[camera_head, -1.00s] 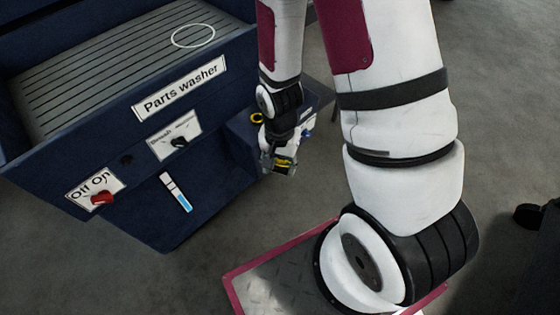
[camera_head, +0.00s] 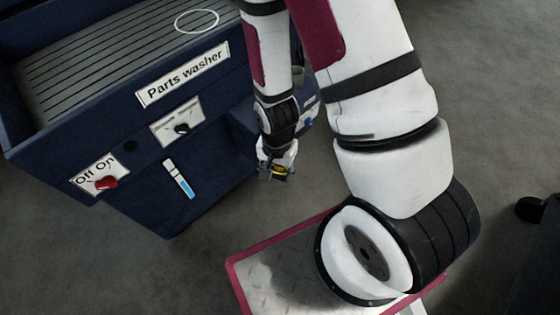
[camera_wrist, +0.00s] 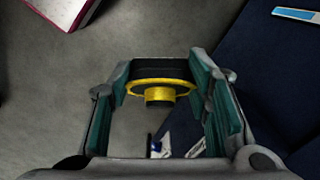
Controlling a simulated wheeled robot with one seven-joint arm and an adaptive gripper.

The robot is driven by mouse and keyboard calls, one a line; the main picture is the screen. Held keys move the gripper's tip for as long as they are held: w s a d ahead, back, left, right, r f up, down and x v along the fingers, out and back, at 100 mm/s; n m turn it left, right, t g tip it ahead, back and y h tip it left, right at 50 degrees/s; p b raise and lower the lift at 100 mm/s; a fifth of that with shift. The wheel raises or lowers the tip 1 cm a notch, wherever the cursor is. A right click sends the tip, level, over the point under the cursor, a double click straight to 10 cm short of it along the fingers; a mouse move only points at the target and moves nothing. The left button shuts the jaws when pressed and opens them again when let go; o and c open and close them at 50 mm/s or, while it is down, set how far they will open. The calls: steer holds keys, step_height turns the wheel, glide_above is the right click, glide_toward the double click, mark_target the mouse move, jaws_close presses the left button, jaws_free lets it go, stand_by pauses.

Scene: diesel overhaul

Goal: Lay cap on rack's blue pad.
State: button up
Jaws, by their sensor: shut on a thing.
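My gripper (camera_head: 276,172) hangs low in front of the parts washer's right side in the head view. In the wrist view the gripper (camera_wrist: 163,92) shows two teal-padded fingers shut on the cap (camera_wrist: 158,97). The cap has a yellow rim, a yellow stub in its middle and a dark body. In the head view the cap (camera_head: 279,171) is a small yellow patch between the fingers. No rack or blue pad can be made out in either view.
The blue parts washer (camera_head: 60,130) with a grooved top, red knob and white labels fills the left. My arm blocks much of the head view's middle. Grey floor (camera_head: 250,215) lies open below the gripper.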

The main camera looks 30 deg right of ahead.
steer(key=s+a+f, duration=0.5)
steer(key=f, duration=0.3)
steer(key=shift+s+a+f, duration=0.2)
steer(key=shift+s+a, duration=0.1)
steer(key=shift+a, duration=0.05)
stand_by(0.3)
